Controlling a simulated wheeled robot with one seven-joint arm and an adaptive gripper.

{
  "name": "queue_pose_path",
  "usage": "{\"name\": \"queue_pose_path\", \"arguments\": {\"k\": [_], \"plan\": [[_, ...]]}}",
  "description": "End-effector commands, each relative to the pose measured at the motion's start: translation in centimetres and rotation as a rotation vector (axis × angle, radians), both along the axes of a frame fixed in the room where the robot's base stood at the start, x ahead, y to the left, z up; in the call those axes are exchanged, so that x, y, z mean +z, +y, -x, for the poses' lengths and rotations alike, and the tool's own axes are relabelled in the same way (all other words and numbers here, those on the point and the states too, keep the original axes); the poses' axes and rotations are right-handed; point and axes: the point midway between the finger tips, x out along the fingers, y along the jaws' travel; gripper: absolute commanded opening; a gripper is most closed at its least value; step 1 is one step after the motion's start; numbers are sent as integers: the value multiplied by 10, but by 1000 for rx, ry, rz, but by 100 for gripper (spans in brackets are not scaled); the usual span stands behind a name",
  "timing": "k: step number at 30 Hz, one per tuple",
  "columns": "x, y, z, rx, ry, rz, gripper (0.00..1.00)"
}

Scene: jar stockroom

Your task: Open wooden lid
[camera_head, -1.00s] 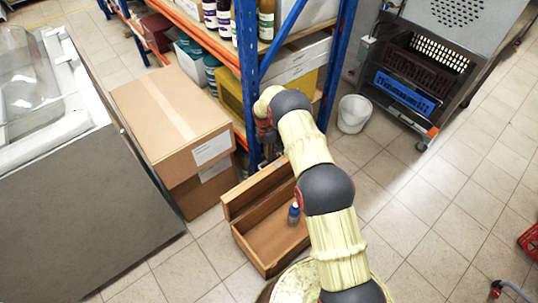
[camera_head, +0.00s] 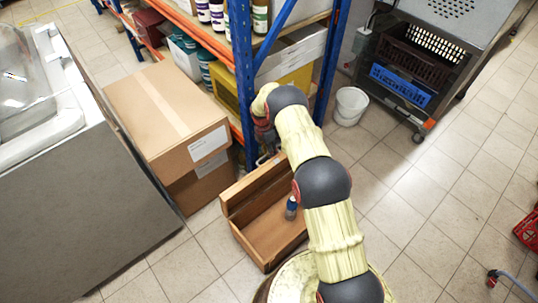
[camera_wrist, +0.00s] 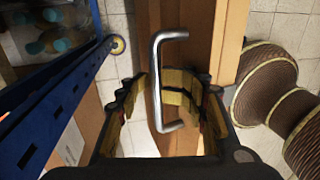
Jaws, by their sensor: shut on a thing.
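A wooden box (camera_head: 250,250) stands on the floor at the lower middle of the head view. Its wooden lid (camera_head: 250,191) is raised and stands up along the far side, leaving the inside exposed. A small blue bottle (camera_head: 291,207) stands inside. My gripper (camera_head: 268,146) is behind the lid's upper edge, partly hidden by my arm. In the wrist view, my gripper (camera_wrist: 166,98) is shut on a bent metal handle (camera_wrist: 158,75) fixed to the wooden lid (camera_wrist: 198,25).
Stacked cardboard boxes (camera_head: 170,110) stand left of the wooden box. A blue-posted shelf rack (camera_head: 243,85) rises close behind my gripper. A white bucket (camera_head: 350,106) stands to the right. Tiled floor at right is mostly clear.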

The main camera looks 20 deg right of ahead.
Motion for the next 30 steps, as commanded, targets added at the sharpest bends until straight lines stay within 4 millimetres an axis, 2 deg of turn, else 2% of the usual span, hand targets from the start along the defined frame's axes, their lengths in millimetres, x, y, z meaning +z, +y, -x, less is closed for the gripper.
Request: {"name": "queue_pose_path", "arguments": {"k": [2,9,15,30], "plan": [[2,3,3,1,7,-2,28],[43,3,-7,0,0,-1,28],[67,4,-11,-1,0,-1,28],[74,4,-13,-2,-1,0,28]]}}
